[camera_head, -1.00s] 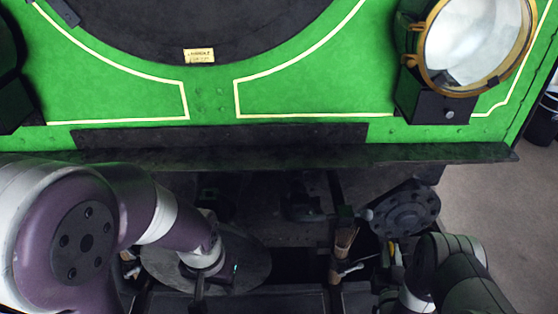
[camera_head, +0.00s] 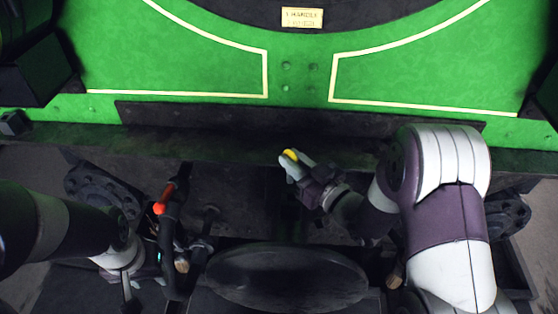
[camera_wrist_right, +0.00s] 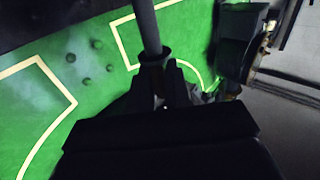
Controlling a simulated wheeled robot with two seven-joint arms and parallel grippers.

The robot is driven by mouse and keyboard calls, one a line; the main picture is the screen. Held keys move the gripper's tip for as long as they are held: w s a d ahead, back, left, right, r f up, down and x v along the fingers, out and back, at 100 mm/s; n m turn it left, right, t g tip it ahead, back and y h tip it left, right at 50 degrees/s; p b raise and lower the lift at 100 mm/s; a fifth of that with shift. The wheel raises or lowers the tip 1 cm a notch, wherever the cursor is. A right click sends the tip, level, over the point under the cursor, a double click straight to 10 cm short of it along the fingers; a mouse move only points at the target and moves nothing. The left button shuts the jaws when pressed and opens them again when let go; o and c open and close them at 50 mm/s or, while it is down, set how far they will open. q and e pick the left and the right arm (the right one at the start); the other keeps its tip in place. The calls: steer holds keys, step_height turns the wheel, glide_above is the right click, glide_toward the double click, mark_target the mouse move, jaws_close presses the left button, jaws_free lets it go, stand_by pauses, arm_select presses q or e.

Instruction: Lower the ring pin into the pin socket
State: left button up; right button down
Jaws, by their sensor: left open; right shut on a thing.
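My right gripper (camera_head: 305,178) reaches in from the right, in front of the dark beam below the green panel. It is shut on a pale grey rod, the ring pin (camera_head: 287,167), with a yellow part at its far tip in the head view. The ring pin (camera_wrist_right: 148,28) also shows in the right wrist view, with a collar just beyond the fingertips. Its lower end and any ring are not clear. My left gripper (camera_head: 130,294) hangs at the lower left, open, its fingers dark and partly cut off. I cannot pick out the pin socket in the dark area under the beam.
A dark round disc (camera_head: 288,278) lies below my right gripper. A dark upright hose with red parts (camera_head: 168,215) stands between my arms. Flanged discs (camera_head: 92,190) sit on both sides under the dark ledge (camera_head: 240,148). Black boxes flank the green panel (camera_head: 200,75).

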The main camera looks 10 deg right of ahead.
steer(key=shift+s+d+f+b, duration=0.2)
steer(key=shift+s+f+b, duration=0.15)
steer(key=shift+f, duration=0.1)
steer(key=f+b, duration=0.1)
steer(key=w+f+b, duration=0.1)
steer(key=f, duration=0.1)
steer(key=w+f+b, duration=0.1)
steer(key=b, duration=0.1)
steer(key=shift+w+d+f, duration=0.1)
steer(key=shift+d+f, duration=0.1)
steer(key=shift+f, duration=0.2)
steer(key=shift+s+d, duration=0.1)
steer(key=shift+s, duration=0.1)
steer(key=shift+f, duration=0.15)
stand_by(0.6)
steer(key=shift+f+b, duration=0.15)
steer(key=shift+b, duration=0.2)
stand_by(1.6)
